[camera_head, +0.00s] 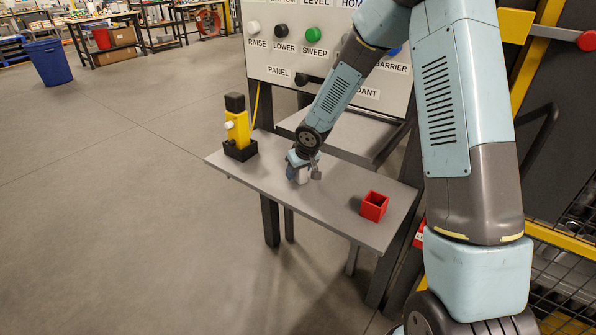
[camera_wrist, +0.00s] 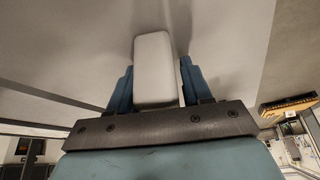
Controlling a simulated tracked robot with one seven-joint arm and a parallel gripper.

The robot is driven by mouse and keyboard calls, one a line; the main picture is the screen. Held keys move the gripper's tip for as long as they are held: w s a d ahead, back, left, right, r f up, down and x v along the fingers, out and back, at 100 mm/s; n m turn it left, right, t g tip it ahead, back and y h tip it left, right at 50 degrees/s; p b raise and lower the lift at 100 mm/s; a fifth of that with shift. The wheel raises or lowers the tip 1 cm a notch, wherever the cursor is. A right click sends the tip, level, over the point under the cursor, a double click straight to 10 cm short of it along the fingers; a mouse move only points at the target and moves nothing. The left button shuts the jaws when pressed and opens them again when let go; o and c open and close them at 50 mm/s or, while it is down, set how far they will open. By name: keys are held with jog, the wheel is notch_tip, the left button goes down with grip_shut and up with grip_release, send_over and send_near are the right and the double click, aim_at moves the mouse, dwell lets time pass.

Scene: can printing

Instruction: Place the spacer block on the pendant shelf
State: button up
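The spacer block, a pale grey-white block (camera_head: 299,177), is at my gripper (camera_head: 302,168), over the middle of the grey pendant shelf (camera_head: 335,205). In the wrist view the block (camera_wrist: 153,65) sits between the two blue fingers of my gripper (camera_wrist: 155,85), which close on its sides. My gripper points down at the shelf. The block's lower end is at or just above the shelf surface; I cannot tell whether it touches. My gripper and wrist partly hide the block in the head view.
A yellow pendant (camera_head: 237,130) with a black top stands in a black holder at the shelf's left end. An open red box (camera_head: 374,206) stands towards the right end. A labelled button panel (camera_head: 290,55) rises behind. Bare shelf lies either side of my gripper.

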jog(key=shift+o, duration=1.1)
jog(key=s+d+r+m+h, duration=0.1)
jog(key=s+d+r, duration=0.4)
jog(key=r, duration=0.3)
jog(key=s+d+r+m+h, duration=0.1)
jog(key=s+d+r+h, duration=0.1)
jog(key=s+d+r, duration=0.55)
jog(key=s+d+r+m+h, duration=0.1)
jog(key=s+d+r, duration=0.15)
jog(key=r, duration=0.65)
jog(key=s+d+r+m, duration=0.1)
jog(key=s+d+r, duration=0.2)
jog(key=s, duration=0.6)
jog(key=s+d+r+m+t+y, duration=0.1)
jog(key=s+d+r, duration=0.2)
jog(key=s, duration=0.7)
jog(key=shift+s+r+m+y, duration=0.3)
jog(key=shift+r+m, duration=0.1)
jog(key=shift+r, duration=0.4)
jog(key=shift+d, duration=0.1)
jog(key=shift+c, duration=0.4)
